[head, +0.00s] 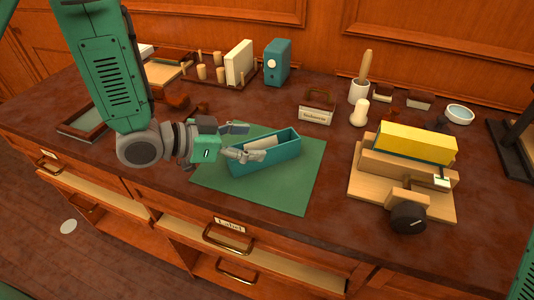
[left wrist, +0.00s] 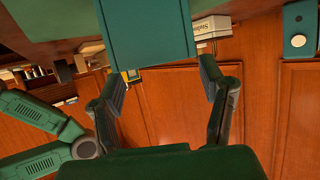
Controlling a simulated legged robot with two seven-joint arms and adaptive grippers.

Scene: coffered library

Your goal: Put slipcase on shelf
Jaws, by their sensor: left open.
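A teal slipcase (head: 273,158) lies on a green mat (head: 300,196) on the counter, with its open side up. Something pale shows inside it. In the left wrist view the teal slipcase (left wrist: 150,30) fills the top middle, just beyond and between the fingertips. My left gripper (head: 240,141) is open at the slipcase's left end, one finger on its far side and one over its near side. I cannot tell whether the fingers touch it. My right gripper is out of view. I cannot tell which surface is the shelf.
A wooden press holding a yellow block (head: 415,143) stands on the right. A teal box with a white disc (head: 277,62) and a pale upright block (head: 239,63) stand at the back. A labelled holder (head: 316,114), a brush pot (head: 358,92) and a bowl (head: 459,114) stand behind the mat.

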